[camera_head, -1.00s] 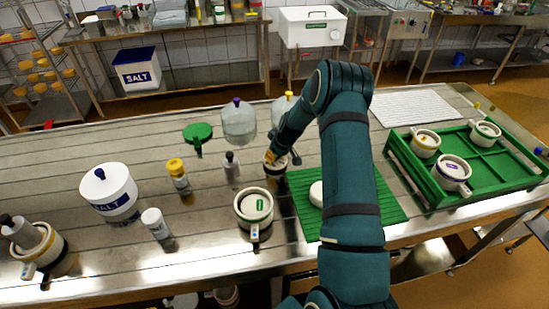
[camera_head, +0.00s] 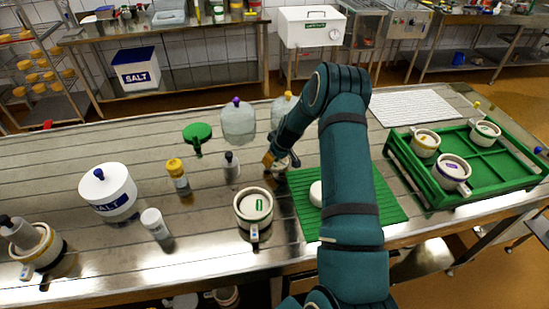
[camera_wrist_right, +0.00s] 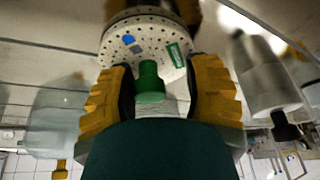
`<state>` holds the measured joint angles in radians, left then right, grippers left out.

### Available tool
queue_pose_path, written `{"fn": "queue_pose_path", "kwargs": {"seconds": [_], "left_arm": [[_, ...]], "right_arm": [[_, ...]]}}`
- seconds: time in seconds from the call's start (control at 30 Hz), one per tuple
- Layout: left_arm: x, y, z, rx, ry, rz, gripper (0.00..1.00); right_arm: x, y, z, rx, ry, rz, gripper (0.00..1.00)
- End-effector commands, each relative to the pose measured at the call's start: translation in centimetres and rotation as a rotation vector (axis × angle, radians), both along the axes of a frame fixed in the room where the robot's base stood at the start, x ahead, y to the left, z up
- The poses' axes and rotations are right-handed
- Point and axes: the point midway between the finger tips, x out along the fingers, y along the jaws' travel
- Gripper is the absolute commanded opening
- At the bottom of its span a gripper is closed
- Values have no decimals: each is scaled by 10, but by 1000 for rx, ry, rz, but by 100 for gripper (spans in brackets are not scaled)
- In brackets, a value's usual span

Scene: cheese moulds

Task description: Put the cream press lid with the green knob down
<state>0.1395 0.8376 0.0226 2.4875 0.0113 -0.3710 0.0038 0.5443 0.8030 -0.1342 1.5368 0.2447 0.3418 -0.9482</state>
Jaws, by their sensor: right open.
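The cream press lid (camera_wrist_right: 145,40) with its green knob (camera_wrist_right: 150,82) shows in the right wrist view as a round perforated disc with a green label and a blue mark. My right gripper (camera_wrist_right: 160,92) is open, with one yellow fingertip on each side of the green knob and a gap visible beside it. In the head view this gripper (camera_head: 275,161) is low over the table, left of the green mat, and with my arm mostly hides the lid. I cannot tell whether the lid lies flat on the table. My left gripper is not in view.
The green mat (camera_head: 378,208) holds a white piece. A green tray (camera_head: 430,187) with several moulds is at right.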

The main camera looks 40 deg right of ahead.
Motion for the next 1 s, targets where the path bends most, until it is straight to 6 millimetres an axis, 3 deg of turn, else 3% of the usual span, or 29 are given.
{"fn": "queue_pose_path", "kwargs": {"seconds": [0.6, 1.0], "left_arm": [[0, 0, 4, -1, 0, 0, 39], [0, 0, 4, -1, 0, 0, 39]], "right_arm": [[-38, -5, 102, -2, -3, 0, 49], [-44, -6, 114, 0, 0, 0, 49]]}}
